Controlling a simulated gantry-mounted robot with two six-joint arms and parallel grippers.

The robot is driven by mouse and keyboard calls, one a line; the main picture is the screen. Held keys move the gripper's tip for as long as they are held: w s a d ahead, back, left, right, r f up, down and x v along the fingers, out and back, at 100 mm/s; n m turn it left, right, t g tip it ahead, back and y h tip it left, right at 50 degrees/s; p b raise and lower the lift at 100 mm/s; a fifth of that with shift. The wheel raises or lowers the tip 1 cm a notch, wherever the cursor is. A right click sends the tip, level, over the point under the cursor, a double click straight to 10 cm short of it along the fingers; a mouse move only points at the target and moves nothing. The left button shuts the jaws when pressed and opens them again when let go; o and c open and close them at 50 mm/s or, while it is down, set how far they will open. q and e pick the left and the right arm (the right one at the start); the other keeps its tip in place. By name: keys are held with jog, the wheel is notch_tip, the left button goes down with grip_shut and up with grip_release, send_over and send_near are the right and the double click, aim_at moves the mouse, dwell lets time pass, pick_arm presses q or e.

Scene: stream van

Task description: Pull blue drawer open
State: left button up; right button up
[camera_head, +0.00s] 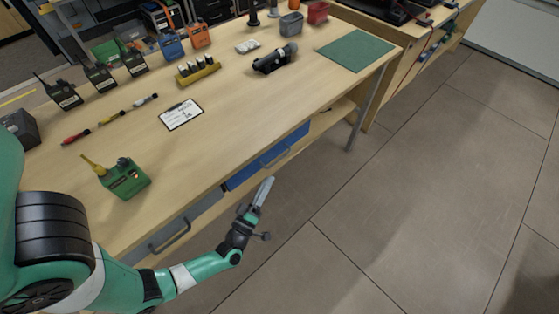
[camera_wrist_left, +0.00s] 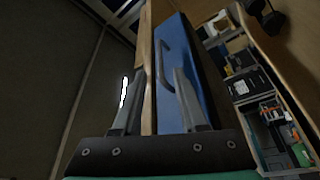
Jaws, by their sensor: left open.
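The blue drawer (camera_head: 240,174) sits under the front edge of the wooden workbench, and its front looks flush with the bench. Its dark bar handle (camera_head: 275,155) is on the front face. My left gripper (camera_head: 264,190) is open and just in front of the blue drawer, near its handle. In the left wrist view the blue front (camera_wrist_left: 203,85) fills the middle right, and the handle (camera_wrist_left: 163,62) shows between the open fingers (camera_wrist_left: 158,78). I cannot tell whether a finger touches it. My right gripper is not in view.
A grey drawer (camera_head: 205,207) with its own handle is left of the blue one. The floor (camera_head: 400,200) in front is clear.

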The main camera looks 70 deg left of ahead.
aim_at(280, 158)
pick_arm(q)
jog(key=b+x, duration=0.1)
jog(key=x, duration=0.8)
jog(key=shift+w+a+b, duration=0.3)
jog(key=shift+b, duration=0.05)
grip_shut()
jog(key=shift+r, duration=0.1)
dwell(0.7)
